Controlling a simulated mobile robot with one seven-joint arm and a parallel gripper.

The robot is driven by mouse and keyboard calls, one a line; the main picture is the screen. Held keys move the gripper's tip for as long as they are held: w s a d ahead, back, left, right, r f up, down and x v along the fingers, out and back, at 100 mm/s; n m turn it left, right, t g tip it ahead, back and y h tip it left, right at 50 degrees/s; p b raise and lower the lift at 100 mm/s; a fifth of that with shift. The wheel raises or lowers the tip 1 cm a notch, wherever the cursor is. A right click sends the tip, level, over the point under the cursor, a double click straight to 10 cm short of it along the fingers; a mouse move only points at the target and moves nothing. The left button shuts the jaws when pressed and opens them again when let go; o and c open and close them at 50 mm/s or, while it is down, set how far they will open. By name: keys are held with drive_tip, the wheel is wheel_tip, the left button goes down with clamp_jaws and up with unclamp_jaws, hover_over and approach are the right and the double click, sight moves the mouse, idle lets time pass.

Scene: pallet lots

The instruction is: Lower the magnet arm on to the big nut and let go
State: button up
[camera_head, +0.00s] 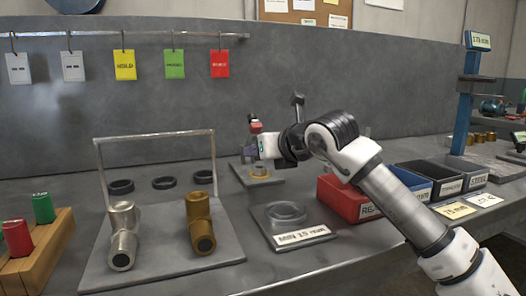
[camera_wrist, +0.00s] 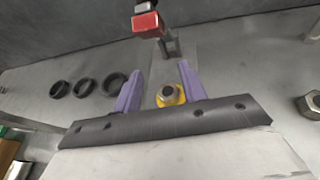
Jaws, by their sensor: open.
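A second hex nut (camera_wrist: 309,104) lies at the right of the wrist view.
A tray with two pipe fittings (camera_head: 123,236) and a rail stands at front left, with black rings (camera_head: 163,183) behind. A labelled plate with a clear ring (camera_head: 286,212) and a red bin (camera_head: 346,200) lie nearer. More bins (camera_head: 462,172) stand at right.

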drive_tip(key=p+v, duration=0.2)
drive_tip(key=v, duration=1.1)
drive_tip(key=shift+s+d+r, duration=0.15)
drive_tip(key=shift+s+d, duration=0.05)
drive_tip(key=shift+s, duration=0.1)
